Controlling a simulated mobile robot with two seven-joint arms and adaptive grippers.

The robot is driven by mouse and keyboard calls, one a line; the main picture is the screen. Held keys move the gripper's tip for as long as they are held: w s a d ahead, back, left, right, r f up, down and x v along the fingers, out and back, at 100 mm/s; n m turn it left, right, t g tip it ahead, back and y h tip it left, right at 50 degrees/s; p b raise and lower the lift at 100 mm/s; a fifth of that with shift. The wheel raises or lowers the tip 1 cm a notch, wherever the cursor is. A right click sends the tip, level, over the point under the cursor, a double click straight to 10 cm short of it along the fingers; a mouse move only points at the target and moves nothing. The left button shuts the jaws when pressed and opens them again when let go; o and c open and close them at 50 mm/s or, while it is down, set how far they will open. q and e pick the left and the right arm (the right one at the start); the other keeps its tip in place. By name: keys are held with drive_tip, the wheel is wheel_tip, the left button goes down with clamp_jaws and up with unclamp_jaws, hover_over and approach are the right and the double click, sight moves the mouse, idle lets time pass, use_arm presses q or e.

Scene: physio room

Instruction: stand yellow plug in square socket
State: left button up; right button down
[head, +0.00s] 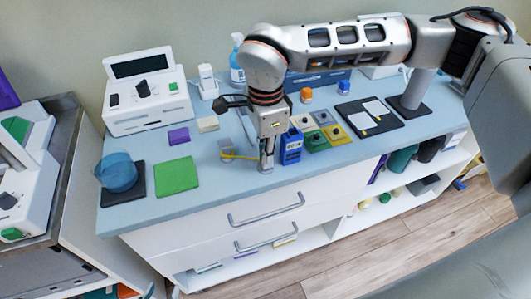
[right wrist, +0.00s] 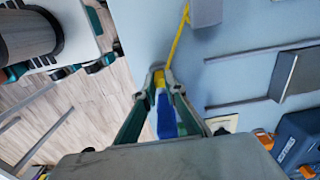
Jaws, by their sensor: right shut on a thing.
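My right gripper (head: 267,166) points down at the front of the blue counter, just left of a blue box (head: 291,147). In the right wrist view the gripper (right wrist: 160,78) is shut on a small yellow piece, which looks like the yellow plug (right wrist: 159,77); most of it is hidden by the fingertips. A blue shape, seemingly the blue box (right wrist: 166,118), shows between the fingers. Several coloured blocks, grey (head: 323,117), yellow (head: 336,134) and green (head: 315,141), stand right of the blue box. I cannot tell which one has the square socket. My left gripper is not in view.
A grey block (head: 225,143) with a yellow strip stands left of the gripper. A green mat (head: 176,176), a blue bowl (head: 118,174) and a white device (head: 148,92) are further left. A black board (head: 369,117) lies right. The counter's front edge is close.

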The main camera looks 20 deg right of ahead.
drive_tip(key=c, duration=2)
unclamp_jaws()
drive_tip(key=o, duration=0.5)
drive_tip(key=shift+r, duration=0.15)
drive_tip(key=shift+r+p, duration=0.9)
drive_tip(key=shift+r, duration=0.45)
drive_tip(key=shift+r+p, duration=1.35)
drive_tip(key=shift+r, duration=0.75)
